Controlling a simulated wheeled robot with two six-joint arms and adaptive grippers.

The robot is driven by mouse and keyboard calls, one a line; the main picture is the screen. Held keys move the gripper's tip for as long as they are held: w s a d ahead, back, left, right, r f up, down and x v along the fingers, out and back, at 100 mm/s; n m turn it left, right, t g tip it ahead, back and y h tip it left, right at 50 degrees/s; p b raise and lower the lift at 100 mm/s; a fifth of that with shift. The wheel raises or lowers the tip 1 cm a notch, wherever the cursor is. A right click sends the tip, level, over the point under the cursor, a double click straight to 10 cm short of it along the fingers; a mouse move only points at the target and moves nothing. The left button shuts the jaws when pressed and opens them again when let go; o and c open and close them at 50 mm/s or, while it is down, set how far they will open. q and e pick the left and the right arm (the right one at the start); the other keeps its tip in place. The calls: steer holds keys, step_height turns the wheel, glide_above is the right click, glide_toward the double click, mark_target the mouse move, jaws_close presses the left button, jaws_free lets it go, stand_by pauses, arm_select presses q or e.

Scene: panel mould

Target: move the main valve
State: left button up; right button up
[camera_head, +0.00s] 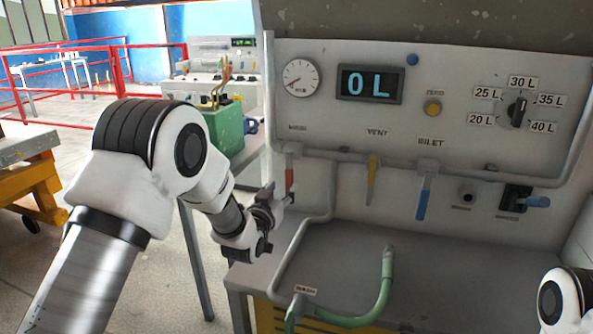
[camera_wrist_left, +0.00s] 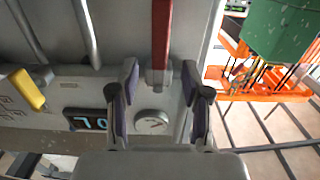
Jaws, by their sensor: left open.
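A red valve handle (camera_head: 290,181) hangs down on the left of the grey panel, under a small label that I cannot read surely. My left gripper (camera_head: 277,203) is beside it. My left gripper is open. A yellow handle (camera_head: 372,180) hangs under VENT and a blue handle (camera_head: 423,197) under INLET. My right gripper is out of view; only part of my right arm shows.
The panel carries a dial gauge (camera_head: 301,77), a display (camera_head: 370,84) reading 0 L and a selector knob (camera_head: 517,111). A green hose (camera_head: 385,285) rises from the bench. Pipes run close to the red handle.

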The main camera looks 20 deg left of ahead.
mark_target(288, 178)
arm_select(q)
steer(key=shift+w+r, duration=0.25)
steer(key=w+p, duration=0.1)
steer(key=w, duration=0.5)
steer(key=shift+w+d+f, duration=0.15)
steer(key=shift+w, duration=0.05)
steer(key=shift+s+r, duration=0.15)
steer(key=shift+r, duration=0.05)
steer(key=shift+c, duration=0.7)
jaws_close()
